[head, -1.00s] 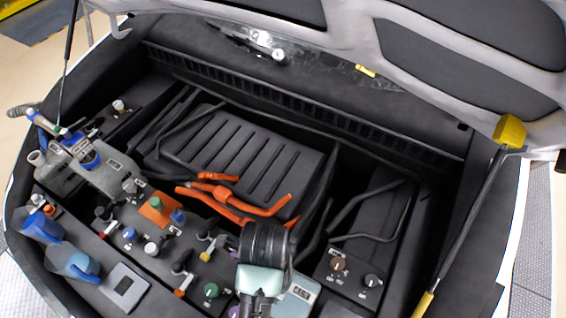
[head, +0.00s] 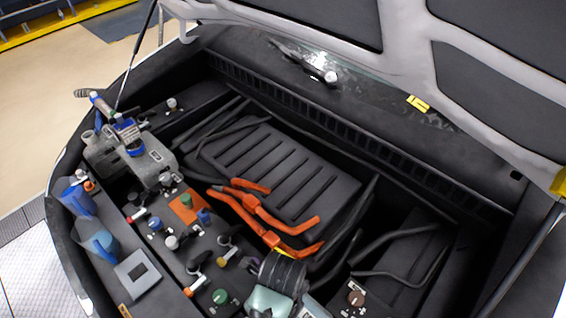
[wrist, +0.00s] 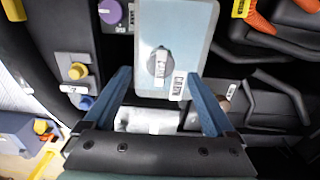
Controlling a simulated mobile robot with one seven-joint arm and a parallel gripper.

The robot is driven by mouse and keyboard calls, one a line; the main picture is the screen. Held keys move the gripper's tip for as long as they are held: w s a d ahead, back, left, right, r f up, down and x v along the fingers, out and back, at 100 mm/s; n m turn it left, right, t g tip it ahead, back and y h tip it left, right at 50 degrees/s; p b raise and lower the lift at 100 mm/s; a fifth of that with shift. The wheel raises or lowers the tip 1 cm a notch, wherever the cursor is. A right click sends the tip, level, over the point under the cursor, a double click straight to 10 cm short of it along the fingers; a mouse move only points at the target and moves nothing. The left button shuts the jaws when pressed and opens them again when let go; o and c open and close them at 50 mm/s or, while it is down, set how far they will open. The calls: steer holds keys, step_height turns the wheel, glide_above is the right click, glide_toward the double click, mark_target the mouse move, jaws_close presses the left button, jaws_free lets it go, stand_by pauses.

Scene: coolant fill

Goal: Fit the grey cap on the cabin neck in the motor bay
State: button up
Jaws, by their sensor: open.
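In the wrist view my gripper (wrist: 158,82) is open, its two blue fingers spread with nothing held between them. A round grey cap with a raised bar (wrist: 160,64) shows just beyond and between the fingertips, on a pale blue-grey panel (wrist: 190,20). Small labels sit on the bar and beside it; I cannot read them. I cannot tell whether the fingers touch the panel. In the head view my gripper's fingers are out of sight below the frame. A pale grey round cap (head: 171,242) stands among the coloured caps; I cannot tell which neck is the cabin one.
A grey reservoir (head: 120,160) is at the bay's left. Orange cables (head: 268,225) cross near a ribbed black cover (head: 275,165). The raised hood (head: 405,40) hangs over the back.

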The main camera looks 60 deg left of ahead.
steer(key=shift+f, duration=2.35)
steer(key=c, duration=1.4)
steer(key=o, duration=0.6)
steer(key=c, duration=0.5)
steer(key=shift+o, duration=0.2)
steer(key=shift+p, duration=0.3)
